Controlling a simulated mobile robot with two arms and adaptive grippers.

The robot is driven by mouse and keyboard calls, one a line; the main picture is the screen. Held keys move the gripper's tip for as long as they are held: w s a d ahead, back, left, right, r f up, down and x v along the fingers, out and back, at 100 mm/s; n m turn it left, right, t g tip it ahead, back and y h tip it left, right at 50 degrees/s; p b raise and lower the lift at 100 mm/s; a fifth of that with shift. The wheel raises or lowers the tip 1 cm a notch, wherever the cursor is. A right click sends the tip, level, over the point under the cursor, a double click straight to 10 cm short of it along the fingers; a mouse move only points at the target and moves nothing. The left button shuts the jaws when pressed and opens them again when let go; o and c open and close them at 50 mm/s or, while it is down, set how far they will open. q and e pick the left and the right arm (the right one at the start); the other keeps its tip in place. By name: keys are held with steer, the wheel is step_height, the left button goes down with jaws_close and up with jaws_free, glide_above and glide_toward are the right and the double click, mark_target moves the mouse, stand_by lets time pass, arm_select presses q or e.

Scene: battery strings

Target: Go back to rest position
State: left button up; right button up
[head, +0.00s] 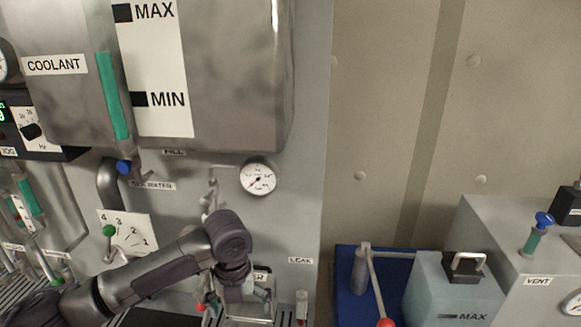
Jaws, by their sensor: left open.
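My left arm comes in from the lower left and bends down at a dark wrist joint in front of the grey panel. My left gripper (236,297) hangs below that joint, pointing down, low in the head view. It is open, and I see nothing held in it. It is in front of a small white labelled part (262,276) that it partly hides; I cannot tell whether they touch. My right gripper is not in view.
A steel coolant tank (235,75) hangs above the arm, with a round gauge (258,178) below it. A green-knobbed lever (110,231) is near the forearm. At right are a blue tray (345,290), a red-tipped lever (378,290) and a translucent container (450,292).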

arm_select(q)
steer(key=s+d+f+n+t+h, duration=0.2)
steer(key=s+d+f+n+h, duration=0.2)
steer(key=s+d+f+n, duration=0.45)
steer(key=s+a+f+n+t+y, duration=0.1)
steer(key=s+a+f+n+y, duration=0.25)
steer(key=s+a+n, duration=1.65)
steer(key=w+d+f+n+g+b, duration=0.1)
steer(key=d+f+n+b, duration=0.15)
steer(key=f, duration=1.35)
steer(key=w+d+f+n+b, duration=0.1)
steer(key=d+f+b, duration=0.25)
steer(key=f, duration=1.25)
steer(key=s+a+f+b, duration=0.2)
steer(key=s+f, duration=0.6)
steer(key=f, duration=0.2)
steer(key=s+a+f+g+b, duration=0.1)
steer(key=s+f+b, duration=0.2)
steer(key=s+f, duration=0.5)
steer(key=shift+s+a+f+y, duration=0.15)
steer(key=shift+a+f+y, duration=0.25)
steer(key=shift+f, duration=0.5)
